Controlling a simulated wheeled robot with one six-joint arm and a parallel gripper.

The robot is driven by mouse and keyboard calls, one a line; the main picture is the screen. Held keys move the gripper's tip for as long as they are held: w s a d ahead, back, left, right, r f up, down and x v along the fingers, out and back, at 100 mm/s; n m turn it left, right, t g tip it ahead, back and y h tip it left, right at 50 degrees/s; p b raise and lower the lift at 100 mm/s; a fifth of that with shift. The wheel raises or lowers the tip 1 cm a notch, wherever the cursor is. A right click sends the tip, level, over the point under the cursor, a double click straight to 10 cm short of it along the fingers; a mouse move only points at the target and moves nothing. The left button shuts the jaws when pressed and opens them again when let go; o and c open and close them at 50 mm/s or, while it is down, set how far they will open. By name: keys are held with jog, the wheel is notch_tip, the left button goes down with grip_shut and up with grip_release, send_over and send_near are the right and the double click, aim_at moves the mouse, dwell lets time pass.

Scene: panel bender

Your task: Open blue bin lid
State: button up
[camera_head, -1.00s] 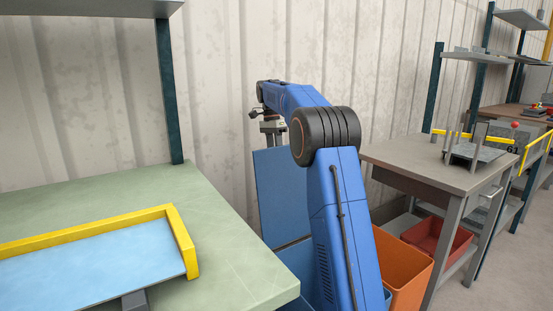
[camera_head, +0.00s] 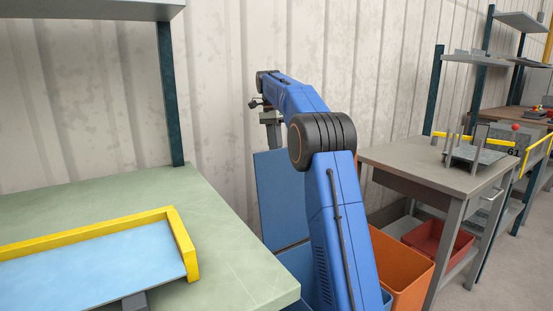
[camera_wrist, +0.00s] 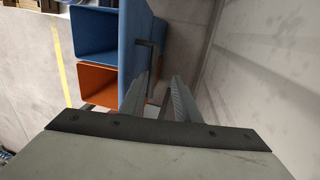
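The blue bin (camera_head: 299,262) stands low beside the green bench, partly hidden behind my arm. Its blue lid (camera_head: 280,195) stands raised, nearly upright, near the wall. In the wrist view, the blue bin (camera_wrist: 92,35) is open, with its inside showing. The lid (camera_wrist: 138,55) is seen steeply there, with a dark handle (camera_wrist: 150,45) on its face. My gripper (camera_head: 271,128) is just above the lid's top edge. In the wrist view, its fingers (camera_wrist: 165,85) are apart with a gap between them, beside the lid. Nothing shows held; contact with the lid cannot be told.
An orange bin (camera_head: 402,268) stands right of the blue one. A green bench (camera_head: 235,245) with a yellow-edged fixture (camera_head: 188,250) is at left. A grey table (camera_head: 430,165) with a red bin (camera_head: 437,240) below is at right. The corrugated wall (camera_head: 230,80) is close behind.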

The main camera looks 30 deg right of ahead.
jog(key=shift+w+r, duration=0.15)
jog(key=shift+r, duration=0.6)
jog(key=shift+w+r, duration=0.15)
jog(key=shift+r, duration=0.6)
jog(key=shift+d, duration=0.15)
